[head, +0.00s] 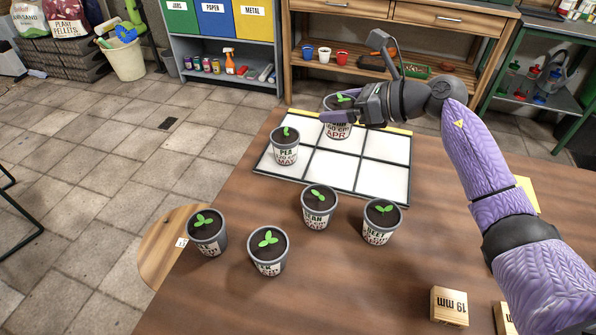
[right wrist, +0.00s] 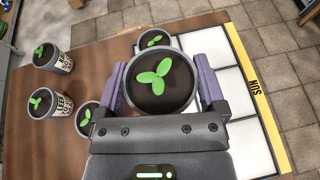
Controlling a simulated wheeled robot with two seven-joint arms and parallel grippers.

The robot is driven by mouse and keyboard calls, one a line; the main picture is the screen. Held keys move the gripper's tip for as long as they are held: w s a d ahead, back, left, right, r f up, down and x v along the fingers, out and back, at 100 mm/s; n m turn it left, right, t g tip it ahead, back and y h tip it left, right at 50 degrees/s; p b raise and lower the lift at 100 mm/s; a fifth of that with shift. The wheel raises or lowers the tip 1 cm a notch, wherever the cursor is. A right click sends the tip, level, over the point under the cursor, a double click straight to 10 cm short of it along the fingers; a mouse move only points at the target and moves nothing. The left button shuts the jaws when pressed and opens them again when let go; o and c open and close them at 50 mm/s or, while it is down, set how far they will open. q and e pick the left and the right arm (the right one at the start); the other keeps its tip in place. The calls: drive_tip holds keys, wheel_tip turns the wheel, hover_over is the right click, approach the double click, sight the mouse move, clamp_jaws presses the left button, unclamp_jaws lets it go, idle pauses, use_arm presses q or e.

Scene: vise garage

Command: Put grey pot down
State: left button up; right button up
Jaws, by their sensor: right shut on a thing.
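A grey pot (head: 338,127) with a seedling and a label reading APR is in my right gripper (head: 352,115), over the far row of a white gridded board (head: 328,172). In the right wrist view the pot (right wrist: 163,88) sits between the two purple fingers, which are shut on its sides. I cannot tell whether its base touches the board. Another grey pot, labelled PEA and MAY (head: 285,148), stands upright on the board's left side. My left gripper is not in view.
Several more seedling pots stand on the wooden table, including the bean pot (head: 319,208), the beet pot (head: 381,222), a front pot (head: 267,252) and a left pot (head: 207,234). A wooden block marked 19 mm (head: 449,306) lies at the front right. The board's near cells are bare.

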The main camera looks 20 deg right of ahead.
wheel_tip(320, 180, down, 10)
drive_tip(key=b, duration=0.3)
drive_tip(key=shift+r, duration=0.1)
drive_tip(key=shift+r, duration=0.1)
drive_tip(key=o, duration=0.9)
drive_tip(key=shift+f+b, duration=0.2)
drive_tip(key=shift+b, duration=0.15)
drive_tip(key=shift+o, duration=0.7)
drive_tip(key=shift+r, duration=0.1)
